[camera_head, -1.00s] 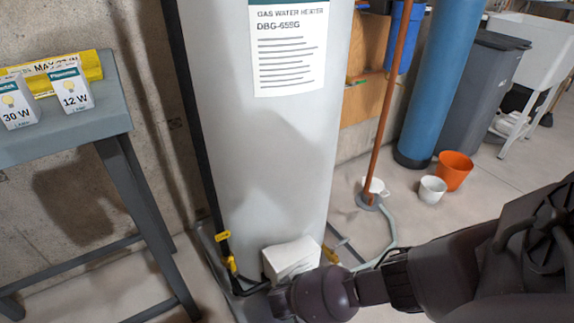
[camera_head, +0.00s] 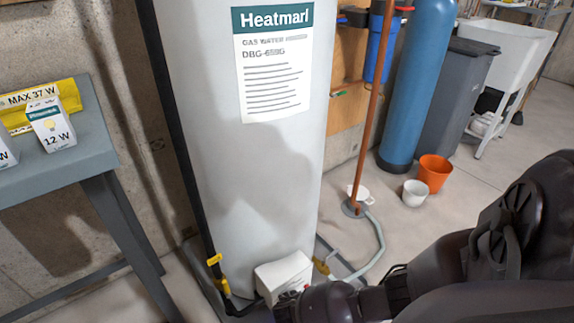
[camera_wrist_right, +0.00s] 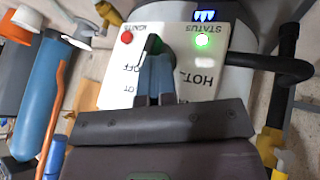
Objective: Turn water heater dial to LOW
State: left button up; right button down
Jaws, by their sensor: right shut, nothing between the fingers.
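The water heater (camera_head: 245,190) is a tall white tank with a label. Its white control box (camera_head: 282,273) sits low on its front. In the right wrist view the control panel (camera_wrist_right: 112,88) shows a red IGNITE button (camera_wrist_right: 127,37), a lit green STATUS light (camera_wrist_right: 202,41) and the words OFF and HOT. The dark dial (camera_wrist_right: 152,44) is at the fingertips of my right gripper (camera_wrist_right: 154,62), which is shut and empty. I cannot tell whether they touch. The fingers cover part of the dial and panel, and no LOW mark is readable. My left gripper is not in view.
A grey table (camera_head: 60,172) with bulb boxes stands at left. A black pipe (camera_wrist_right: 268,63) and yellow valves (camera_head: 214,259) are beside the heater. A copper pipe (camera_head: 372,110), white cup (camera_head: 414,193) and orange bucket (camera_head: 435,172) are at right.

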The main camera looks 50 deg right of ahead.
jog(key=shift+d+r, duration=0.15)
jog(key=shift+d, duration=0.15)
jog(key=shift+s, duration=0.1)
jog(key=shift+a+r+p, duration=0.1)
jog(key=shift+r+p, duration=0.55)
jog(key=shift+r, duration=0.15)
